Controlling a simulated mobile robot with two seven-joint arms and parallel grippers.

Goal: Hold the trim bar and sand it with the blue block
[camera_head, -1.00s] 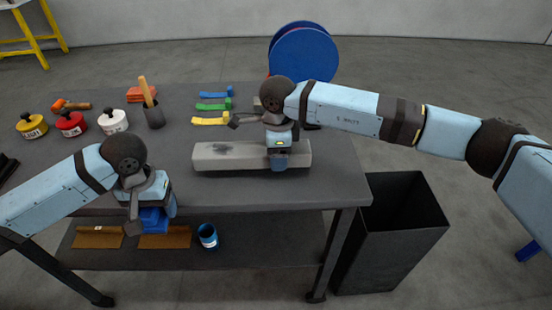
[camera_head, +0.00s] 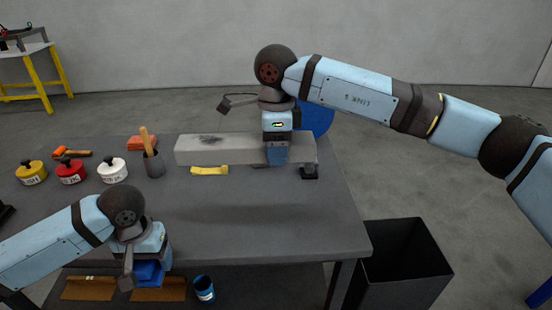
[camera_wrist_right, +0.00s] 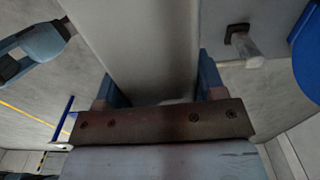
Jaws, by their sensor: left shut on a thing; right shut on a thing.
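The trim bar is a long pale grey bar (camera_head: 225,150) with a dark smudge on its top left part. My right gripper (camera_head: 277,156) is shut on it, right of its middle, and holds it level above the table. In the right wrist view the bar (camera_wrist_right: 152,45) runs between the two blue fingers (camera_wrist_right: 160,88). The blue block (camera_head: 148,274) is in my left gripper (camera_head: 146,262), which is shut on it at the front left, low and apart from the bar. The block's upper part is hidden by the gripper.
The dark table (camera_head: 260,215) has yellow, red and white pots (camera_head: 70,171) at left, a cup with a handle (camera_head: 153,164) and a yellow strip (camera_head: 209,170). A black bin (camera_head: 405,265) stands at right, a blue can (camera_head: 204,288) below. The table's middle is clear.

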